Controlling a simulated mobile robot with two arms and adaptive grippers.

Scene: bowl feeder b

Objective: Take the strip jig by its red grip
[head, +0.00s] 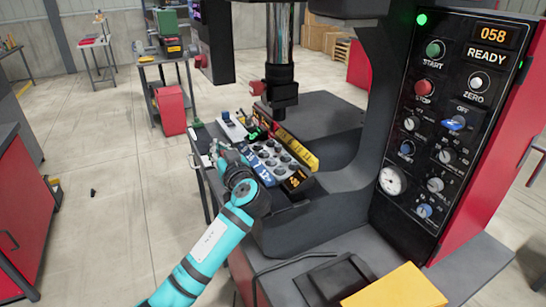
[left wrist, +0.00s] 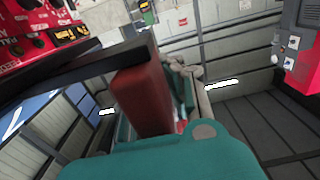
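In the left wrist view a dull red block (left wrist: 143,100), which looks like the red grip of the strip jig, stands close in front of my left gripper. A dark flat bar (left wrist: 85,68) runs across its top and looks joined to it. In the head view my left gripper (head: 222,152) is low at the left edge of the machine's work table. The jig cannot be made out there. Teal and grey finger parts (left wrist: 187,92) show beside the block, but whether they touch it cannot be told. My right gripper is not in view.
A press ram (head: 280,85) hangs over the table. A blue panel with pale round parts (head: 270,160), a yellow strip (head: 298,150) and a small orange display (head: 296,180) crowd beside my gripper. The control panel (head: 440,120) reads READY. The floor at left is mostly clear.

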